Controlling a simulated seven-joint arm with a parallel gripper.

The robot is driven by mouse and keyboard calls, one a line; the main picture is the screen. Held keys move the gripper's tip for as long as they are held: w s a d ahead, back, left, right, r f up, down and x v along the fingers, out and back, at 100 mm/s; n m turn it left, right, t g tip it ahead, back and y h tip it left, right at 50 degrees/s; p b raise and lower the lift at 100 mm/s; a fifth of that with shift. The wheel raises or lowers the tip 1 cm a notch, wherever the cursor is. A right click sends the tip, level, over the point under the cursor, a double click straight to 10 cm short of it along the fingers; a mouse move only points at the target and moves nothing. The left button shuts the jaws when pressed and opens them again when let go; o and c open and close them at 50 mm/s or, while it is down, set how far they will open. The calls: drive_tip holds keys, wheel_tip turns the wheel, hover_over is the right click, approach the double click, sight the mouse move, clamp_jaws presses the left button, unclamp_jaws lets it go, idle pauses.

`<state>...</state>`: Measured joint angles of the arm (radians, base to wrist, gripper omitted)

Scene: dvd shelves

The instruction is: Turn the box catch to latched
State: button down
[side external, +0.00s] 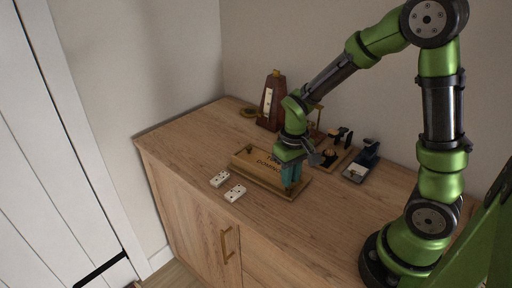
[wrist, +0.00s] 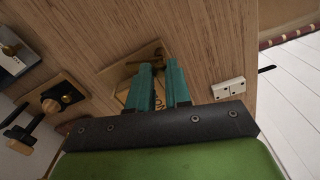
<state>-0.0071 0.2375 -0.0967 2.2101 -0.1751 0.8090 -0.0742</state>
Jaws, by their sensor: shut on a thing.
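The wooden domino box (side external: 242,159) with dark lettering on its top sits on a thin board on the cabinet top. My gripper (side external: 290,182) points down at the box's right end, its teal fingers hiding that part. In the wrist view, the fingers (wrist: 161,68) reach down to a brass piece (wrist: 157,52), which looks like the box catch. My gripper is shut on this catch. The fingers cover most of it, so its exact turn angle cannot be told. Part of the lettered box (wrist: 123,97) shows beside the left finger.
Two white dominoes (side external: 220,179) (side external: 235,193) lie in front of the box. A metronome (side external: 271,100) stands behind it. The cabinet's front left top is clear.

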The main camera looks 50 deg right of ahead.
drive_tip(key=shift+n, duration=1.6)
drive_tip(key=c, duration=1.1)
unclamp_jaws()
drive_tip(key=shift+o, duration=0.2)
wheel_tip(320, 180, up, 17)
